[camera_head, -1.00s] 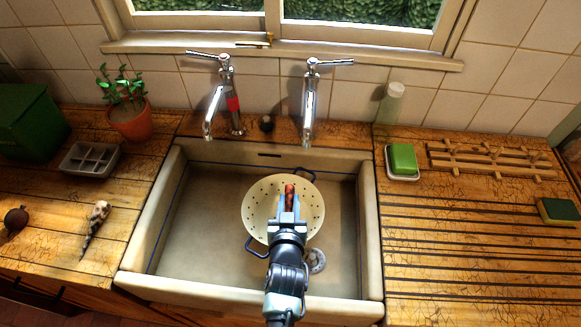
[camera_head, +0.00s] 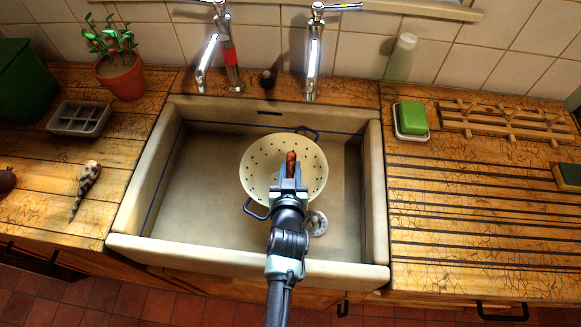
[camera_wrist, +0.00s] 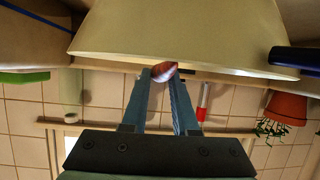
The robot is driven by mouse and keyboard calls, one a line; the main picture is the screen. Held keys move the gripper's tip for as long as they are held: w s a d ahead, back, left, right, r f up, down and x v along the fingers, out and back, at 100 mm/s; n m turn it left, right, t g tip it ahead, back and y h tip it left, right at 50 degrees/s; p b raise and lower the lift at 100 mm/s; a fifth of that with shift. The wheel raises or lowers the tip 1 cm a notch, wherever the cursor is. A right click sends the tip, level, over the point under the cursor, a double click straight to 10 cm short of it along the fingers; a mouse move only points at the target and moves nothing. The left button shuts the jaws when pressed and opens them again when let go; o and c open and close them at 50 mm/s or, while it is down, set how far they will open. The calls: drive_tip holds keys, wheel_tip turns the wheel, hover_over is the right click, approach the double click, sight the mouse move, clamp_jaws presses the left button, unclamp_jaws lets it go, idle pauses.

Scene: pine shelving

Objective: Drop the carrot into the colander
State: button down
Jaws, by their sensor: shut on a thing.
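The cream colander (camera_head: 261,168), with dark holes and blue handles, sits in the sink (camera_head: 188,205). My gripper (camera_head: 290,172) reaches over the colander from the front. It is shut on the reddish-orange carrot (camera_head: 291,157), whose far end sticks out past the fingertips. In the wrist view, which is upside down, the carrot (camera_wrist: 164,71) shows between the two fingertips (camera_wrist: 163,80), in front of the colander's pale wall (camera_wrist: 185,35). I cannot tell how far the carrot is above the colander's bottom.
Two taps (camera_head: 313,60) stand behind the sink. A green sponge on a dish (camera_head: 412,118) and a wooden rack (camera_head: 500,122) lie on the right. A potted plant (camera_head: 120,75), a grey tray (camera_head: 79,118) and a shell-like object (camera_head: 86,185) are on the left counter.

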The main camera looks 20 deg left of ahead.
sight(290, 171)
drive_tip(key=c, duration=0.6)
unclamp_jaws()
drive_tip(key=shift+r, duration=0.1)
wheel_tip(290, 171, up, 10)
drive_tip(key=p, duration=0.1)
